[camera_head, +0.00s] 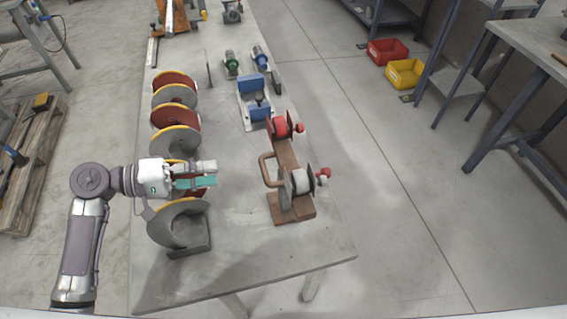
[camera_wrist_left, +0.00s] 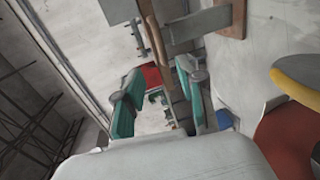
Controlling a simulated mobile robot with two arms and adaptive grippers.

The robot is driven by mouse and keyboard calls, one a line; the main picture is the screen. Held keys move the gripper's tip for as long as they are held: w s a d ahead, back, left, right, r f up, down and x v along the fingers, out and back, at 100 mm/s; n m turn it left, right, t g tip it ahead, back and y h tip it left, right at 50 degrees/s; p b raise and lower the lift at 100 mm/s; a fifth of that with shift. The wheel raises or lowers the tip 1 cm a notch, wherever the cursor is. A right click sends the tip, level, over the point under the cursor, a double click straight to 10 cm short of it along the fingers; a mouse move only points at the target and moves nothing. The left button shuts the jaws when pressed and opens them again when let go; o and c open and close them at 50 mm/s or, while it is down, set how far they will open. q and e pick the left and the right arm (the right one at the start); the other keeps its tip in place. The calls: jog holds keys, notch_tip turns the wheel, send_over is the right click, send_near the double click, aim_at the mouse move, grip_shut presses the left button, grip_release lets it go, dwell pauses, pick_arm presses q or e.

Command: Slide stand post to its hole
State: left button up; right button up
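A brown stand (camera_head: 287,181) with a bar handle (camera_head: 267,169) on its left side, a white roller (camera_head: 300,181) and red knobs stands on the right part of the table. I take it to be the stand with the post. My left gripper (camera_head: 213,174), with teal finger pads, is left of this stand, apart from it and above the auger's near end. In the left wrist view, the fingers (camera_wrist_left: 155,88) are spread with nothing clamped between them. A brown upright part shows beyond them. The hole cannot be made out. My right gripper is not in view.
The auger's red and grey discs (camera_head: 175,115) with yellow rims run along the table's left side, ending in a grey curved piece (camera_head: 185,228). A blue clamp-like fixture (camera_head: 254,100) stands behind the brown stand. The table's front right (camera_head: 270,250) is bare. Red and yellow bins (camera_head: 405,73) lie on the floor.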

pick_arm(q)
jog(key=p, duration=0.2)
send_near(264, 168)
jog(key=d+f, duration=0.1)
jog(key=d, duration=0.1)
jog(key=shift+w+p+x, duration=0.2)
jog(key=shift+p+x, duration=0.25)
jog(key=shift+x, duration=3.65)
jog(key=shift+a, duration=0.1)
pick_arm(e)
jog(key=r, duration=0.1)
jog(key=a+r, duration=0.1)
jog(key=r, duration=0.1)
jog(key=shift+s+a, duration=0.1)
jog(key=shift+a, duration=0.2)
pick_arm(q)
grip_shut()
jog(key=shift+f, duration=0.1)
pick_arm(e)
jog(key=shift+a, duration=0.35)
